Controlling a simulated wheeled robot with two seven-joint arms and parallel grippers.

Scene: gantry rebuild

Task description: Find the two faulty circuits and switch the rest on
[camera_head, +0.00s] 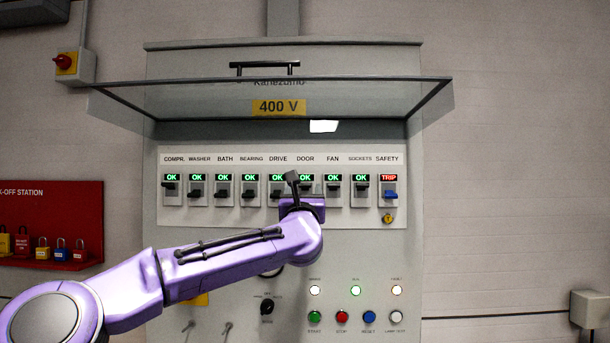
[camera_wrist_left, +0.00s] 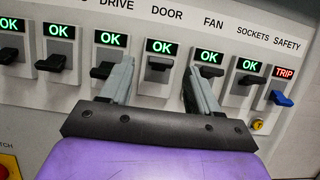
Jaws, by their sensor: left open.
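A row of breakers runs across the panel (camera_head: 290,217) under the open glass cover. COMPR. (camera_head: 172,190), WASHER (camera_head: 197,190), BATH (camera_head: 223,190), BEARING (camera_head: 250,190), DRIVE (camera_head: 276,187), FAN (camera_head: 333,188) and SOCKETS (camera_head: 361,188) show green OK with black levers. DOOR (camera_wrist_left: 158,66) also shows OK. SAFETY (camera_head: 389,193) shows red TRIP and has a blue lever. My left gripper (camera_head: 292,180) is open at the row. In the left wrist view its fingers stand either side of the DOOR lever; contact cannot be told. My right gripper is out of view.
The glass cover (camera_head: 210,100) is swung up above the row. Below are a rotary knob (camera_head: 267,307), coloured push buttons (camera_head: 342,317) and lit lamps (camera_head: 355,290). A red lock-off board (camera_head: 50,215) with padlocks hangs at left.

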